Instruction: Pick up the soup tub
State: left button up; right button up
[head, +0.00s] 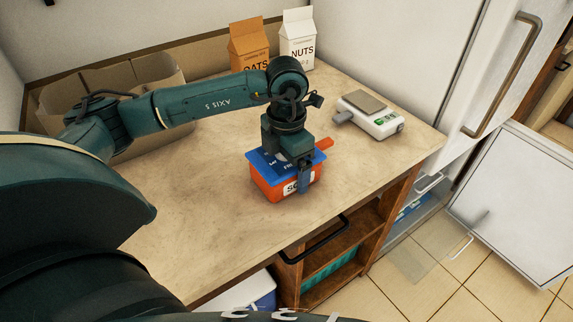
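The soup tub (270,186) is an orange-red tub with a blue lid and a white label, standing on the counter near its front edge. My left gripper (304,178) points down over the tub from above. One dark finger hangs in front of the tub's near side and covers part of the label. The other finger is hidden, so I cannot tell whether the gripper is open or shut on the tub. The tub looks upright and on the counter. My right gripper is not in view.
A kitchen scale (370,115) stands to the right on the counter (190,210). An oats carton (249,47) and a nuts carton (298,40) stand at the back. An open cardboard box (150,75) is at the back left. Bare counter lies left of the tub.

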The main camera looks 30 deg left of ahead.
pick_arm(q)
jog(key=c, duration=0.5)
jog(key=shift+r, duration=0.1)
jog(key=shift+c, duration=0.2)
